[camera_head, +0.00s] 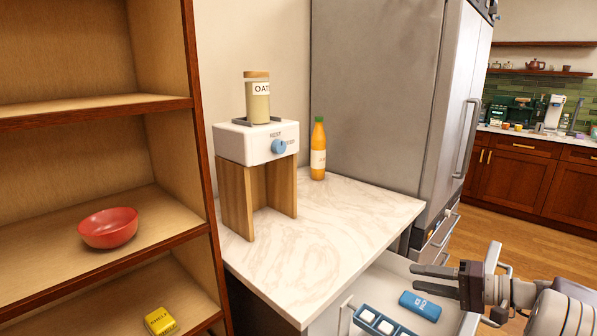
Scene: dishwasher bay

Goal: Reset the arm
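My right gripper (416,277) comes in from the lower right, its two dark fingers pointing left with a gap between them. It looks open, with nothing seen between the fingers. It is above the right part of an open white drawer (392,262). A blue packet (420,305) lies in the drawer just below the fingers, and I see no contact. My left gripper is not in view.
A blue tray with white squares (380,322) is also in the drawer. The marble counter (335,225) holds an oats dispenser (256,143) and an orange bottle (318,150). A shelf at left holds a red bowl (108,228) and a yellow box (160,321). A fridge (385,100) stands behind.

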